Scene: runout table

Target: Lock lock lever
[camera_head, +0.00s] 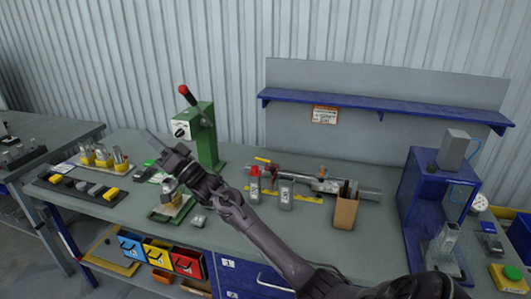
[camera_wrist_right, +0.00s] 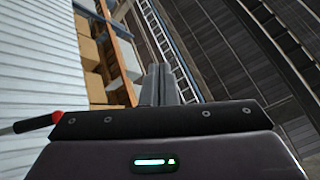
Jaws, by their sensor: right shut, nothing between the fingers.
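A green press (camera_head: 206,140) stands at the back of the bench, with a white dial plate on its front. A lever with a red knob (camera_head: 184,90) slants up and left from its top. The red-tipped lever end (camera_wrist_right: 57,117) also shows at the left edge of the right wrist view. My right gripper (camera_head: 152,138) is shut and empty, in front of and left of the press column, below the red knob and apart from it. Its closed fingers (camera_wrist_right: 160,84) show in the wrist view. My arm hides part of the press base. My left gripper is not in view.
A grey tray with yellow and black parts (camera_head: 60,182) lies at left. A runout bar on its fixture (camera_head: 345,190), a brown holder (camera_head: 346,212) and a blue stand (camera_head: 411,200) are on the right. A blue shelf (camera_head: 385,110) is behind.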

